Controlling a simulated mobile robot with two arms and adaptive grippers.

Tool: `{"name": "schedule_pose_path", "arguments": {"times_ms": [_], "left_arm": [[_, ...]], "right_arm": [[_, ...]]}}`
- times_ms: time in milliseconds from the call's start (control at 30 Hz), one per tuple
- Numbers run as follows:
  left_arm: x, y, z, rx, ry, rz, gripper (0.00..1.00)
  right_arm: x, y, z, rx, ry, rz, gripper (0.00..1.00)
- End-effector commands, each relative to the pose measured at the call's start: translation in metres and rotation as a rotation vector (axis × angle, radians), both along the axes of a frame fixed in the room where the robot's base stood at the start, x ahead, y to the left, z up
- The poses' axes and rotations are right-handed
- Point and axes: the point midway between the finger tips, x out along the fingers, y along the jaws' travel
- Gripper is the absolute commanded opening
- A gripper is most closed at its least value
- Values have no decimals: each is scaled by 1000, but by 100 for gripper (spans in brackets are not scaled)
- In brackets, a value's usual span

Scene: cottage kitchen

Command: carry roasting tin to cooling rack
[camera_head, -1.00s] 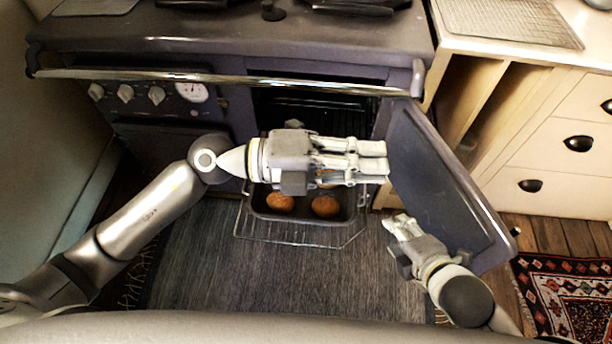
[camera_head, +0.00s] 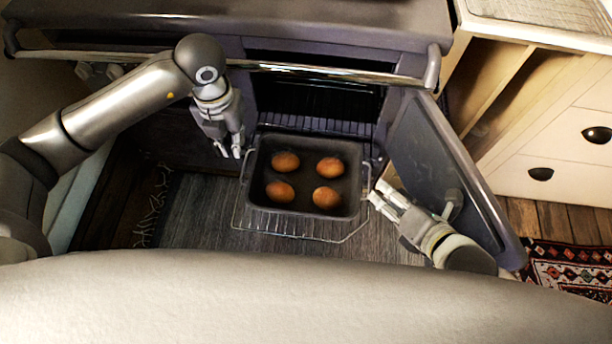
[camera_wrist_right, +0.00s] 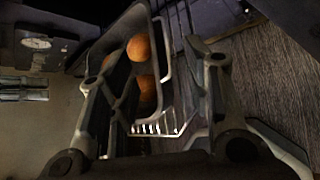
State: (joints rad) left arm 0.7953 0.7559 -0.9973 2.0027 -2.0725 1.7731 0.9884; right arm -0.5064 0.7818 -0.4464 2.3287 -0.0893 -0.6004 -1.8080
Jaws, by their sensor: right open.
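The dark roasting tin (camera_head: 305,213) holds several browned round rolls (camera_head: 327,197) and rests on the pulled-out wire oven shelf (camera_head: 300,229). It has a loop handle at each short end. My left gripper (camera_head: 233,153) points down just beside the tin's left handle, fingers apart and empty. My right gripper (camera_head: 379,190) is open at the tin's right handle. In the right wrist view, the tin (camera_wrist_right: 124,75) and its handle (camera_wrist_right: 166,62) appear between the open fingers; I cannot tell whether they touch. The cooling rack (camera_head: 550,10) lies on the right-hand counter, partly cut off at the top.
The oven door (camera_head: 440,165) stands open on the right, close to my right gripper. A metal rail (camera_head: 330,74) crosses the stove front above the oven opening. Drawers (camera_head: 550,150) stand below the right counter. A patterned rug (camera_head: 570,265) lies at lower right.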

Motion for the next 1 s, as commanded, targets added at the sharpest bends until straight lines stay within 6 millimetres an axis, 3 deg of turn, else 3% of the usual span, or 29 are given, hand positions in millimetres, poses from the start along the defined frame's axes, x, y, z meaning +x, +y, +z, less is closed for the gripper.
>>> {"name": "schedule_pose_path", "arguments": {"times_ms": [267, 700, 1000], "left_arm": [[-1, -1, -22, -3, 5, 0, 10], [-1, -1, -94, -3, 3, 0, 10], [-1, -1, -109, -4, 1, -2, 10]], "right_arm": [[16, 8, -11, 3, -1, -5, 46], [69, 36, -54, 4, 0, -4, 46], [78, 41, -63, 2, 1, -2, 46]]}}
